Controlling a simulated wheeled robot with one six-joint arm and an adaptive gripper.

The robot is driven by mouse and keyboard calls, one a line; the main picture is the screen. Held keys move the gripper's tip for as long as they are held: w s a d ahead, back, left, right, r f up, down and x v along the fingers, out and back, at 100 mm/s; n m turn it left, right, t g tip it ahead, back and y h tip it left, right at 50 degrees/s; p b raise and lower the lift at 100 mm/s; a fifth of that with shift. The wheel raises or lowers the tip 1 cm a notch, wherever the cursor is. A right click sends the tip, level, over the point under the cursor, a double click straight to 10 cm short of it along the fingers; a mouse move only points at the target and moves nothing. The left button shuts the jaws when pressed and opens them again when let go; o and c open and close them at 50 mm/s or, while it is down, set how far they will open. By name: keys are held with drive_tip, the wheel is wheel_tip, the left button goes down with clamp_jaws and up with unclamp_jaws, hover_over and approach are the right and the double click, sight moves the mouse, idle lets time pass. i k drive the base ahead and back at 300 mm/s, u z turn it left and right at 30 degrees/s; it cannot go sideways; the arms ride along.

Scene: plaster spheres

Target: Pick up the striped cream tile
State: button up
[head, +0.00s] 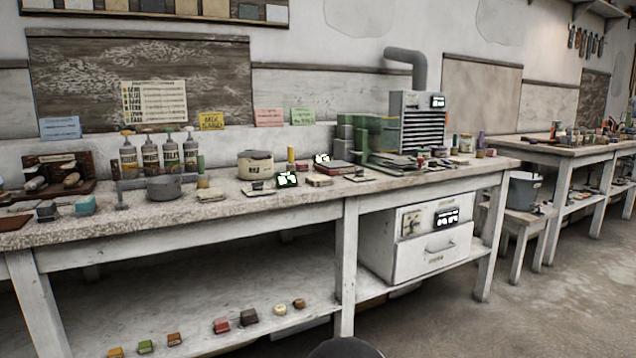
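I cannot make out a striped cream tile for certain, as stripes are too small to tell at this distance. A cream folded piece (212,195) lies on the bench top near a grey pot (164,188). A row of colored tiles, some cream (215,9), is on the wall board at the top left. My gripper is not in view.
The long bench (300,206) carries bottles (150,157), a lidded cream pot (256,166) and a vented grey machine (418,125). A white drawer cabinet (432,252) stands under it. A grey bucket (526,191) sits on a low stand at right. The floor (545,310) at lower right is clear.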

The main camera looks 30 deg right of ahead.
sight(316, 180)
drive_tip(key=k, duration=0.6)
drive_tip(key=u, duration=0.2)
drive_tip(key=i, duration=1.8)
drive_tip(key=z, duration=0.9)
